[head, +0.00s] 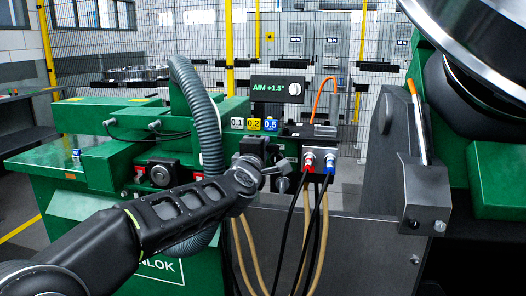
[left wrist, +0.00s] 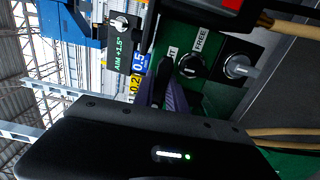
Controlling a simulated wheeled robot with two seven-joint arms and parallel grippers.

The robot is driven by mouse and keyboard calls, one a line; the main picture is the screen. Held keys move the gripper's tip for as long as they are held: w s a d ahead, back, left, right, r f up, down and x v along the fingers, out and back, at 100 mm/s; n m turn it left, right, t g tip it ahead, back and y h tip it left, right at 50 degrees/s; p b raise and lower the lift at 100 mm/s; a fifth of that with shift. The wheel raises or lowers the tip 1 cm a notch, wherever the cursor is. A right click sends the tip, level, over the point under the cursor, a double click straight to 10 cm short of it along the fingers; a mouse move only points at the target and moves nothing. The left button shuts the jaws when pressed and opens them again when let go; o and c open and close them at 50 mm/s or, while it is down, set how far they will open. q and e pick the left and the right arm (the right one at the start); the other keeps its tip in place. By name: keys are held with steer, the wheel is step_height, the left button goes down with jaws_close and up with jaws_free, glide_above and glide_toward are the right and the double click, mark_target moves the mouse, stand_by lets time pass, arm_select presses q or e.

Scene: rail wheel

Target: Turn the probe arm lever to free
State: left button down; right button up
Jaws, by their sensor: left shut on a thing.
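My left gripper (head: 266,160) reaches in from the lower left to the front of the green machine, just left of the red and blue hose fittings. In the left wrist view its purple fingers (left wrist: 172,95) are shut on a small part at the panel, which I take to be the probe arm lever; fingers and gripper body hide most of it. A white FREE label (left wrist: 201,39) is just above a round black knob (left wrist: 189,66) beside the fingers. Another label (left wrist: 173,51) is partly covered. My right gripper is not in view.
Red and blue hose fittings (head: 319,162) with hanging hoses are close right of the gripper. A thick grey corrugated hose (head: 195,100) passes on its left. A silver toggle (left wrist: 238,67) sticks out beside the knob. An orange-tipped rod (head: 420,130) stands at the right.

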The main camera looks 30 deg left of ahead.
arm_select(q)
steer(key=shift+r, duration=0.25)
steer(key=c, duration=1.3)
jaws_free()
steer(key=shift+f, duration=0.15)
steer(key=shift+c, duration=0.2)
steer(key=v, duration=0.7)
steer(key=shift+s+d+p, duration=0.15)
steer(key=shift+s+p, duration=0.15)
steer(key=shift+s, duration=0.1)
